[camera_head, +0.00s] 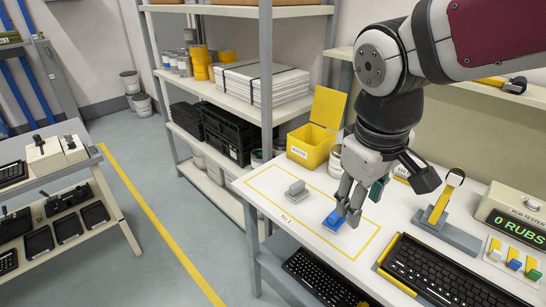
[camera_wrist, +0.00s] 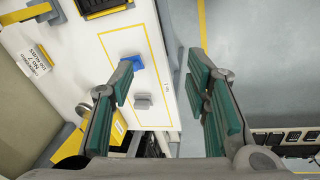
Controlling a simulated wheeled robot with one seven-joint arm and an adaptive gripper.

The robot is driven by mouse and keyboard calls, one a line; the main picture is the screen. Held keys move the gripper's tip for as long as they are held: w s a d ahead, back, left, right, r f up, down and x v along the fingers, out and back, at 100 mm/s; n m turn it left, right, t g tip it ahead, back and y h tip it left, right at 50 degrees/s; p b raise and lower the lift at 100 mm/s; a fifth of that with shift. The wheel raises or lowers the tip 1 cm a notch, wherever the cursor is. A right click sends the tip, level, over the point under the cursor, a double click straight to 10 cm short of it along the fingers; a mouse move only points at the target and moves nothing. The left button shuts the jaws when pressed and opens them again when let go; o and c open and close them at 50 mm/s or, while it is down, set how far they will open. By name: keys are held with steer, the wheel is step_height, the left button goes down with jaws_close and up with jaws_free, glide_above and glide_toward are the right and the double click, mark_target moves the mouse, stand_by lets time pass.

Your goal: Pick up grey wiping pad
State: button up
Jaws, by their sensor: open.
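The grey wiping pad (camera_head: 297,190) is a small block with a raised grip on top, lying inside the yellow outline on the white table. In the wrist view the grey pad (camera_wrist: 143,101) lies near the left finger, towards the left of the gap between the fingers. A blue pad (camera_head: 332,220) lies nearer the front; in the wrist view it (camera_wrist: 133,63) is by the left fingertip. My gripper (camera_head: 347,211) is open and empty, pointing down, to the right of the grey pad and overlapping the blue pad in the head view. Its height is hard to tell.
A yellow bin (camera_head: 311,146) stands behind the pads. A yellow and grey stand (camera_head: 446,210), a keyboard (camera_head: 446,272) and a rub tester (camera_head: 516,213) are on the right. The table's left edge is close to the grey pad.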

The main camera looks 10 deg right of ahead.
steer(key=w+a+f+n+t+h+b, duration=0.1)
steer(key=w+a+f+n+h+b, duration=0.1)
steer(key=w+f+n+h+b, duration=0.2)
steer(key=w+a+f+n+t+h+b, duration=0.1)
steer(key=w+a+f+n+h+b, duration=0.2)
steer(key=w+f+n, duration=0.3)
steer(key=w+a+f+n+t+h+b, duration=0.1)
steer(key=w+f+n+h+b, duration=0.4)
steer(key=w+f, duration=0.8)
steer(key=shift+w+a+f+h+b, duration=0.2)
steer(key=shift+a+f+h+b, duration=0.15)
steer(key=shift+a+f, duration=0.4)
steer(key=w+a+f+n+t+h+b, duration=0.1)
steer(key=w+a+f+n+t+b, duration=0.1)
steer(key=w+a+n+t, duration=0.25)
steer(key=b, duration=0.2)
glide_toward(304, 181)
steer(key=x, duration=0.7)
steer(key=shift+w+d+f, duration=0.1)
steer(key=shift+w+f, duration=0.25)
steer(key=shift+f, duration=0.05)
steer(key=shift+c, duration=0.3)
jaws_close()
